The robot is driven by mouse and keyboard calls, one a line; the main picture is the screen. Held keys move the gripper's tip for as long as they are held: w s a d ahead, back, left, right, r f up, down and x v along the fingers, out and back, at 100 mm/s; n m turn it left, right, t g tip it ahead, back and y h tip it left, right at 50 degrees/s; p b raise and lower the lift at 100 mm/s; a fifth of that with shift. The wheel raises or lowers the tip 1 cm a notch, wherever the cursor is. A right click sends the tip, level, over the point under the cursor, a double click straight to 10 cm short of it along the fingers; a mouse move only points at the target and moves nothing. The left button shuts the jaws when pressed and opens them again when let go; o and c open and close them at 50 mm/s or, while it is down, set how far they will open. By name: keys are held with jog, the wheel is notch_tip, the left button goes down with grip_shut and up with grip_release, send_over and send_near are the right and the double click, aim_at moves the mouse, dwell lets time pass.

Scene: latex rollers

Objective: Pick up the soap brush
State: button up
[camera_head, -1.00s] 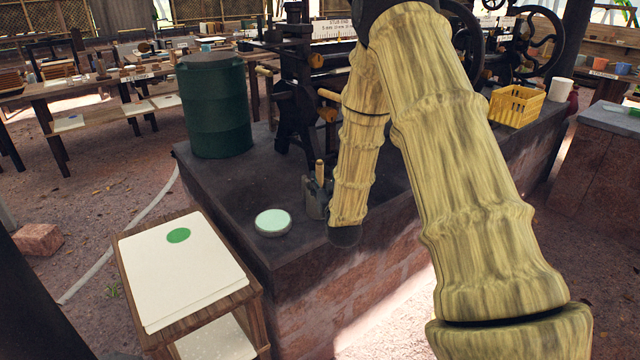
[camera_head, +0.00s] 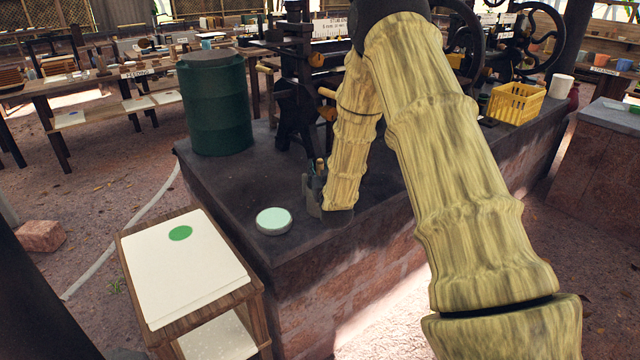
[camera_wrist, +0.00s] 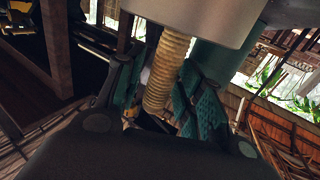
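The soap brush (camera_head: 319,164) shows in the head view only as a short upright wooden handle near the front edge of the dark stone bench. Its lower part is hidden among dark grey parts, where I cannot clearly separate a holder from my gripper (camera_head: 315,189). In the wrist view a ribbed tan shaft (camera_wrist: 165,75), which looks like the handle, runs between the teal-padded fingers of my gripper (camera_wrist: 168,95). The fingers are apart, with gaps visible beside the shaft. Contact with it cannot be seen.
A round pale-green-topped tin (camera_head: 273,220) stands left of my gripper on the bench (camera_head: 235,185). A green drum (camera_head: 214,105) stands behind. Dark machinery (camera_head: 295,105) rises beyond the handle. A small table with white sheets (camera_head: 190,275) is at front left; a yellow crate (camera_head: 515,104) is at right.

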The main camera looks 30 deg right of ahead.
jog(key=c, duration=0.6)
jog(key=shift+o, duration=0.2)
jog(key=shift+r, duration=0.1)
